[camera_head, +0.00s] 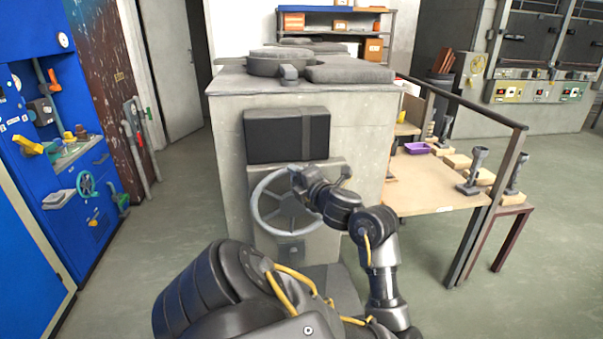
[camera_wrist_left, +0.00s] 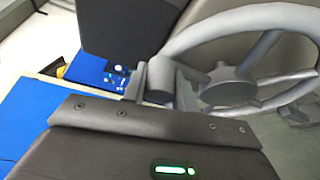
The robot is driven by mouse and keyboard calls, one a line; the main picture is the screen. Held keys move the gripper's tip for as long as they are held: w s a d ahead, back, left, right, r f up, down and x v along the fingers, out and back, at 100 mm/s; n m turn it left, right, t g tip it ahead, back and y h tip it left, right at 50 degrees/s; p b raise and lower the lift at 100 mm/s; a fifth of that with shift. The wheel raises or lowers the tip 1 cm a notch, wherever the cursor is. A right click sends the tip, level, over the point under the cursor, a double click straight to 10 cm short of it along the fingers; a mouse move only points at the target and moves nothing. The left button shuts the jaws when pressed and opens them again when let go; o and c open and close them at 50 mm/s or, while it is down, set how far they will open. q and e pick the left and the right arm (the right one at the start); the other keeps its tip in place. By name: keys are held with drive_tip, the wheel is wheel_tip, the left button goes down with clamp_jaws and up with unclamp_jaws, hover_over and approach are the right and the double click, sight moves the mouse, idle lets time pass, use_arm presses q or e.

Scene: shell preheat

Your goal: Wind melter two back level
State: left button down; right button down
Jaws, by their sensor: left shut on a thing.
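A grey spoked handwheel (camera_head: 256,207) is on the front of a pale concrete furnace block (camera_head: 355,125). My left gripper (camera_head: 303,181) is at the wheel's upper right in the head view, shut on the wheel at its rim; the arm hides part of the wheel's right side. In the left wrist view, the wheel's hub and spokes (camera_wrist_left: 228,88) show to the right of my left gripper (camera_wrist_left: 160,85). A black panel (camera_head: 287,135) is above the wheel. A round grey vessel (camera_head: 275,66) sits on the block's top. My right gripper is not in view.
A blue cabinet (camera_head: 35,60) with levers and valves stands on the left. A wooden bench (camera_head: 430,195) with a purple tray (camera_head: 417,148) and a dark rail (camera_head: 465,105) are close on the right. Open floor (camera_head: 165,225) lies between cabinet and block.

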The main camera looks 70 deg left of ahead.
use_arm(q)
drive_tip(key=shift+s+a+n, duration=0.1)
drive_tip(key=shift+s+n, duration=0.2)
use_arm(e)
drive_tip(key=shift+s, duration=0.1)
use_arm(q)
drive_tip(key=shift+s, duration=0.15)
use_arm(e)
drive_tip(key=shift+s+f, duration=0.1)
use_arm(q)
drive_tip(key=c, duration=1.1)
unclamp_jaws()
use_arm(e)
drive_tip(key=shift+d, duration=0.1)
use_arm(q)
drive_tip(key=shift+d, duration=0.3)
drive_tip(key=w+d+b, duration=0.1)
drive_tip(key=d, duration=0.6)
drive_tip(key=shift+r, duration=0.4)
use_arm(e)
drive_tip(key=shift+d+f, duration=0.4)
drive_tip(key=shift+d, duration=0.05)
use_arm(q)
drive_tip(key=shift+w+a, duration=0.1)
drive_tip(key=shift+w, duration=0.05)
